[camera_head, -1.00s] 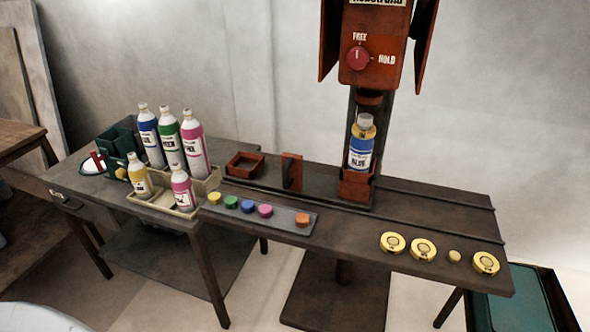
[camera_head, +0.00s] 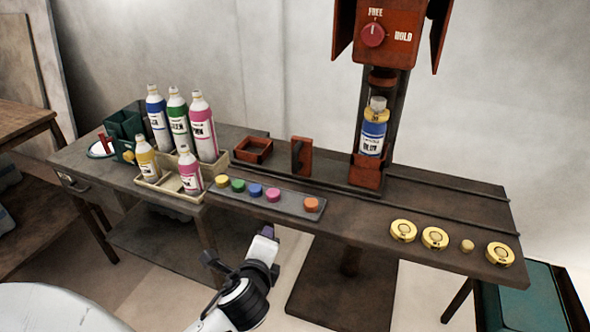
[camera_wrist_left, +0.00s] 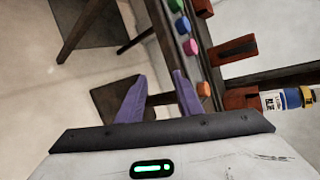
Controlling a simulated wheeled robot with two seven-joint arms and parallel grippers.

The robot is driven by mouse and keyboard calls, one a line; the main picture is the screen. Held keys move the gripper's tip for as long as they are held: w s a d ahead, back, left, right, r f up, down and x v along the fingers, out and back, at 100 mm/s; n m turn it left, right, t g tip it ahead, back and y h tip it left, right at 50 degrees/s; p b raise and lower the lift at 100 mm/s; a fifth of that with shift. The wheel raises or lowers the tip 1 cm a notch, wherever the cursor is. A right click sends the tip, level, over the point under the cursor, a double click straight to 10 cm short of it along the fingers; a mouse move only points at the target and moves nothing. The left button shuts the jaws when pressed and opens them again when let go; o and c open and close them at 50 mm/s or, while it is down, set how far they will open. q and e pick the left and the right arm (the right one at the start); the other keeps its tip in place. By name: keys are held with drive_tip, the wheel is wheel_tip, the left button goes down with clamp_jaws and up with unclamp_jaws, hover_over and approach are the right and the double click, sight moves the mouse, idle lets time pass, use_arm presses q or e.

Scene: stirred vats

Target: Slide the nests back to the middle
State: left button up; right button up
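An open red-orange square nest (camera_head: 252,150) sits on the dark rails, left of an upright red-orange bracket (camera_head: 302,157). A second red-orange nest (camera_head: 366,171) stands under the red press head and holds a blue bottle with a yellow collar (camera_head: 373,136). This nest also shows in the left wrist view (camera_wrist_left: 240,98). The red knob (camera_head: 373,34) has its white mark pointing up at FREE. My left gripper (camera_head: 267,232) is in front of the table's front edge, apart from the nests. In the left wrist view its purple fingers (camera_wrist_left: 159,85) are spread and empty. My right gripper is out of view.
A grey strip with coloured caps (camera_head: 285,203) lies along the front edge. A cream tray (camera_head: 155,185) with bottles stands left. Several yellow discs (camera_head: 435,238) lie at the right. The rails right of the press (camera_head: 450,204) are clear.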

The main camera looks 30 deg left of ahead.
use_arm(q)
drive_tip(key=w+a+r+m+t+y, duration=0.1)
drive_tip(key=w+a+r+m+t, duration=0.15)
drive_tip(key=w+r+m, duration=0.4)
drive_tip(key=m+t, duration=0.4)
drive_tip(key=m, duration=0.4)
approach(295, 163)
drive_tip(key=shift+m, duration=0.45)
drive_tip(key=x, duration=0.9)
drive_tip(key=shift+w+a, duration=0.15)
drive_tip(key=shift+w+a+r, duration=0.1)
drive_tip(key=shift+w+a, duration=0.15)
drive_tip(key=shift+w, duration=0.4)
clamp_jaws()
